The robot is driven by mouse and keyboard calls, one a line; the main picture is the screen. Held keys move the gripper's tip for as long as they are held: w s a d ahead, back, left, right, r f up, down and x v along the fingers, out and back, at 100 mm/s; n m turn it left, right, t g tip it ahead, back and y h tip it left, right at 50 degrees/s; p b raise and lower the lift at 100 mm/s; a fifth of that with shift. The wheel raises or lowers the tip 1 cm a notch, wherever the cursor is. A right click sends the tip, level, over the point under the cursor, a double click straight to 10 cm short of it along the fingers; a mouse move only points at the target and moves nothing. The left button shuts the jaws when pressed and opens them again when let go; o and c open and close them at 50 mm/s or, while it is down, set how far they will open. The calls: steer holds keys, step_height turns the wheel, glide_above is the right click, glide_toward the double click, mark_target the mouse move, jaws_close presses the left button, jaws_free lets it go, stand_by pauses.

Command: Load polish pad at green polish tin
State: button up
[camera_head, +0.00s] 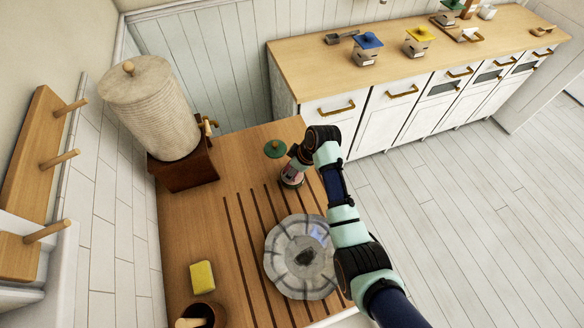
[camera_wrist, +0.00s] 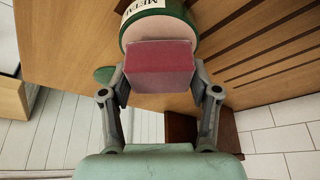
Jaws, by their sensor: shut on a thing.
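My gripper (camera_wrist: 158,80) is shut on a dark red block-shaped polish pad (camera_wrist: 160,58), with one finger on each side of it. The green polish tin (camera_wrist: 152,18), with a partly visible label reading "METAL", is right beyond the pad in the wrist view. The pad overlaps the tin's pale round face, and I cannot tell whether they touch. In the head view my gripper (camera_head: 293,170) is over the tin (camera_head: 291,182) on the wooden counter. A green lid-like disc (camera_head: 275,148) lies behind it, partly showing in the wrist view (camera_wrist: 104,74).
A grey fluted basin (camera_head: 284,274) is in front of the tin. A large ribbed dispenser (camera_head: 152,105) stands on a brown base at the back left. A yellow sponge (camera_head: 202,276) and brown bowl (camera_head: 212,312) are at the front left. Grooved counter is bare between.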

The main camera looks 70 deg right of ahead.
steer(key=shift+f, duration=0.65)
stand_by(1.5)
step_height(320, 180, up, 7)
steer(key=p, duration=0.6)
steer(key=shift+r+p, duration=0.2)
steer(key=shift+p, duration=0.2)
steer(key=shift+f, duration=0.1)
